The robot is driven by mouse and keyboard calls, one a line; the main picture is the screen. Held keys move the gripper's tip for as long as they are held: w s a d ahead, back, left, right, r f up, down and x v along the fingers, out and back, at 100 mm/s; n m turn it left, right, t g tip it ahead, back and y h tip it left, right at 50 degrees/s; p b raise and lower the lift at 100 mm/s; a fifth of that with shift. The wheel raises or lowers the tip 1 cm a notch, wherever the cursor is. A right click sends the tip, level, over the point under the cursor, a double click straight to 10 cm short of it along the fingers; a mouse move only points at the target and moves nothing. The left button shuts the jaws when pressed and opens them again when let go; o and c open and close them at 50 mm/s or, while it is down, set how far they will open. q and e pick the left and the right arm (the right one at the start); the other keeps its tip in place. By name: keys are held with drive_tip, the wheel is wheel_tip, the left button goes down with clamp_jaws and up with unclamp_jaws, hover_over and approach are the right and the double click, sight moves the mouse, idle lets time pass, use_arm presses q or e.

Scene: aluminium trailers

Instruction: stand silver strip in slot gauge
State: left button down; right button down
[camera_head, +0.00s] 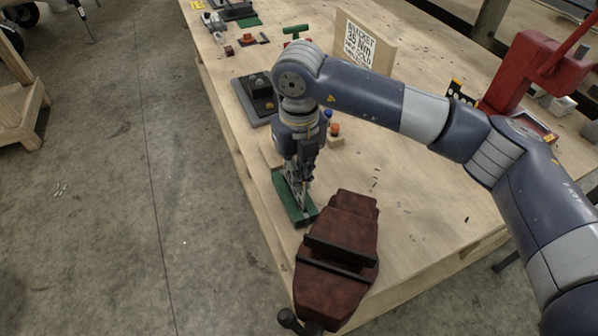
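My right gripper (302,190) points down over a green block (304,221) near the left edge of the bench, which may be the slot gauge. The gripper and its fingers cover much of the block. A thin greyish upright shape shows at the fingertips, but I cannot tell whether it is the silver strip or part of a finger. I cannot tell whether the fingers are open or shut. My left gripper is not in view.
A dark red vise (340,262) stands at the bench's near corner, close to the green block. Behind are a dark grey block (250,108), a lettered board (384,57) and a red machine (530,75). The bench (420,205) is mostly clear right of the vise.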

drive_tip(key=shift+f+b, duration=1.4)
drive_tip(key=shift+f, duration=0.1)
drive_tip(key=c, duration=1.7)
unclamp_jaws()
wheel_tip(320, 180, up, 12)
drive_tip(key=shift+r, duration=0.1)
